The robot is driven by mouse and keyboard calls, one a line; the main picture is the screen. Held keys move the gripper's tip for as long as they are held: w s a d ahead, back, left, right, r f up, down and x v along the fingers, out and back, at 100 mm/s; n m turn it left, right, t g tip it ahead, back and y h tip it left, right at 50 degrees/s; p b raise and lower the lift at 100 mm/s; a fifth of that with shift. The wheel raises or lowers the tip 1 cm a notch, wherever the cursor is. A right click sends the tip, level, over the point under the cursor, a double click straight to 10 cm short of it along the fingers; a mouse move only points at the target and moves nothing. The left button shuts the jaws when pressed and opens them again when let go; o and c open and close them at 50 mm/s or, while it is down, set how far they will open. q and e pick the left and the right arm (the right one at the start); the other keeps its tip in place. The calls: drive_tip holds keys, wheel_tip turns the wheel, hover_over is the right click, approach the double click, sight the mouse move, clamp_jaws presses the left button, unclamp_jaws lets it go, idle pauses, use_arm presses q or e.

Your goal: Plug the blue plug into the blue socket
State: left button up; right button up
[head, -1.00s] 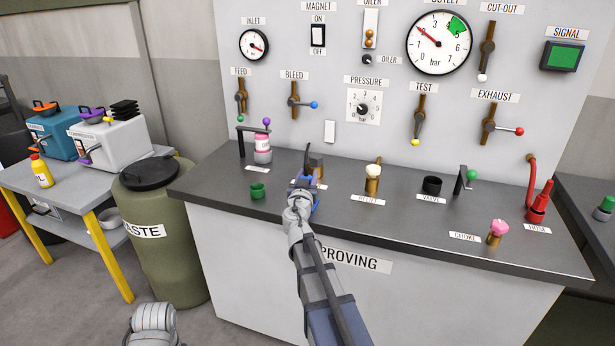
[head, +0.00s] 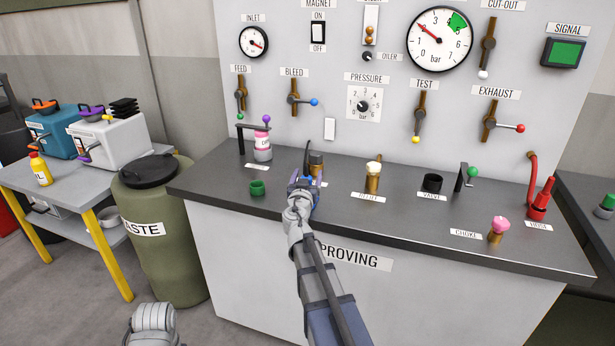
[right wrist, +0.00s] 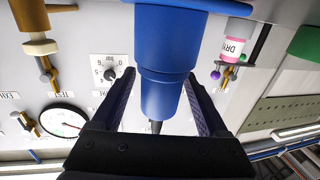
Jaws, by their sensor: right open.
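My right gripper (head: 305,182) is over the front of the grey bench, left of centre, in the head view. In the right wrist view its two dark fingers (right wrist: 162,102) are open, one on each side of a blue stepped cylinder (right wrist: 166,70) that looks like the blue plug. A gap shows beside each finger. A dark cable-like end shows at the cylinder's narrow end. In the head view the gripper covers most of this blue part. I cannot make out the blue socket separately.
A brass fitting (head: 316,160) stands just behind my gripper. The gauge panel rises behind the bench.

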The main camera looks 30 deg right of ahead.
drive_tip(key=v, duration=0.8)
drive_tip(key=shift+w, duration=0.1)
idle(0.5)
drive_tip(key=shift+a+r, duration=0.1)
drive_tip(key=shift+a, duration=0.1)
drive_tip(key=s+a+f+n+g+y+p, duration=0.3)
drive_tip(key=s+a, duration=0.5)
drive_tip(key=a, duration=0.3)
drive_tip(key=s+a+f+n+g+y+p, duration=0.3)
drive_tip(key=s+a+n+g+p, duration=0.1)
drive_tip(key=a, duration=0.7)
drive_tip(key=s+a+f+n+g+y+p, duration=0.3)
drive_tip(key=s+a+g, duration=0.4)
drive_tip(key=s+a, duration=0.4)
drive_tip(key=shift+s+a+f+n+g+y+p, duration=0.35)
drive_tip(key=shift+f+n+p, duration=0.3)
drive_tip(key=shift+p, duration=0.25)
